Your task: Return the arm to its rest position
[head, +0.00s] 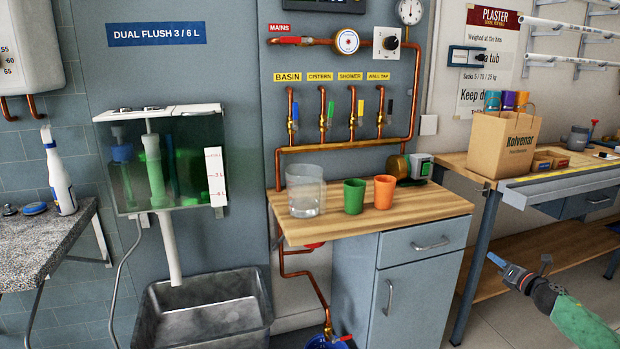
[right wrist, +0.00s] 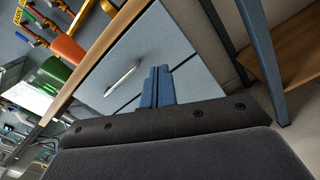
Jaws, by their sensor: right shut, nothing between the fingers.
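My right gripper (head: 501,264) shows at the lower right of the head view, in front of the right-hand bench and to the right of the grey cabinet. It is shut and empty, with its blue fingers together. In the right wrist view the closed fingers (right wrist: 157,88) point toward the drawer front of the grey cabinet (right wrist: 118,75), apart from it as far as I can tell. My left gripper is not in either view.
A wooden-topped cabinet (head: 345,224) carries a clear jug (head: 305,192), a green cup (head: 353,197) and an orange cup (head: 384,192). The right-hand bench (head: 489,182) holds a paper bag (head: 500,146). A grey tub (head: 205,312) stands under the cistern (head: 185,170). Floor around my right gripper looks clear.

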